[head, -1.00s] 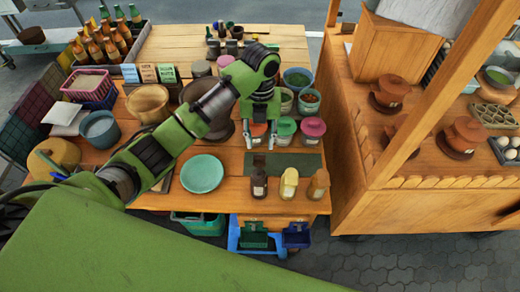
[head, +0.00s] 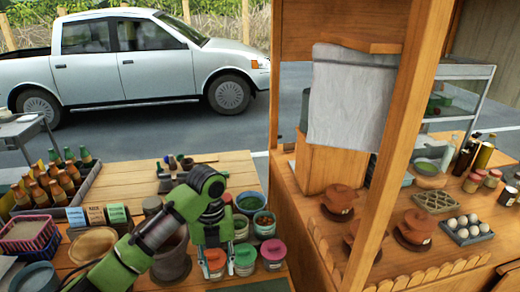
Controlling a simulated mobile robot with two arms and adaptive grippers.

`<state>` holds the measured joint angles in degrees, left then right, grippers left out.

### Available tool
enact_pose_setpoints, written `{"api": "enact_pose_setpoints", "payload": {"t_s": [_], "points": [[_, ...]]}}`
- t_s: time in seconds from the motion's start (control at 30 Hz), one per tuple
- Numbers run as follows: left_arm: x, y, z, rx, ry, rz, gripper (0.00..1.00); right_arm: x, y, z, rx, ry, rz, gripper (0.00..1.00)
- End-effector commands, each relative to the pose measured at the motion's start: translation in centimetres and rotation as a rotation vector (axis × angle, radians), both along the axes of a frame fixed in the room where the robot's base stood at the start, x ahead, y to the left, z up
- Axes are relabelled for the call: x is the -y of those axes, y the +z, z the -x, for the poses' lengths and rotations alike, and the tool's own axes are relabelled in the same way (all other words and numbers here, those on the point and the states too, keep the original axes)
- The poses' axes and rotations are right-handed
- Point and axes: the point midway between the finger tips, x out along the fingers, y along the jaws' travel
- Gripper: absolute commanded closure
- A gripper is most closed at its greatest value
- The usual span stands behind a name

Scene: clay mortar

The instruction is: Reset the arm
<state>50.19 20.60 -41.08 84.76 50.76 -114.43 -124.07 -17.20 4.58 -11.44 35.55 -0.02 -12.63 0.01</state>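My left gripper (head: 217,262) is on the green arm that comes in from the lower left. It points down over the wooden table, and its two fingers stand apart with no object visibly held. Lidded jars are close by its fingertips: an orange-lidded jar (head: 214,262), a green-lidded jar (head: 244,258) and a pink-lidded jar (head: 272,252). I cannot tell whether the fingers touch them. A brown clay mortar (head: 174,264) stands left of the gripper, partly hidden by my arm. My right gripper is not in view.
A crate of bottles (head: 52,186), a tan bowl (head: 92,245) and a basket (head: 30,234) are at the left. A wooden stall (head: 330,268) with clay pots and an egg tray (head: 466,230) stands at the right.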

Motion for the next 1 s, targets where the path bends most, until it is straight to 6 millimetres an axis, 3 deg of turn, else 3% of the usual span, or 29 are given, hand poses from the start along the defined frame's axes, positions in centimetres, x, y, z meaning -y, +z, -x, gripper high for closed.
{"api": "enact_pose_setpoints", "payload": {"t_s": [0.17,0.3,0.47,0.7,1.0], "points": [[2.4,-4.2,3.1,0.010,0.225,0.040,0.67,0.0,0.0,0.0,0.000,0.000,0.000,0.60],[4.6,-8.0,6.9,0.023,0.578,0.105,0.67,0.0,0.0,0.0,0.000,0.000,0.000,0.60],[5.4,-10.7,11.3,0.014,1.046,0.177,0.67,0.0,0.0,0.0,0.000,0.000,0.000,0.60],[2.9,-12.4,17.6,-0.011,1.779,0.253,0.67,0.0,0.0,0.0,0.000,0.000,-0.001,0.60],[-1.5,-12.0,22.5,0.006,2.329,0.287,0.67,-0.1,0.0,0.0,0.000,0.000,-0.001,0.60]]}}
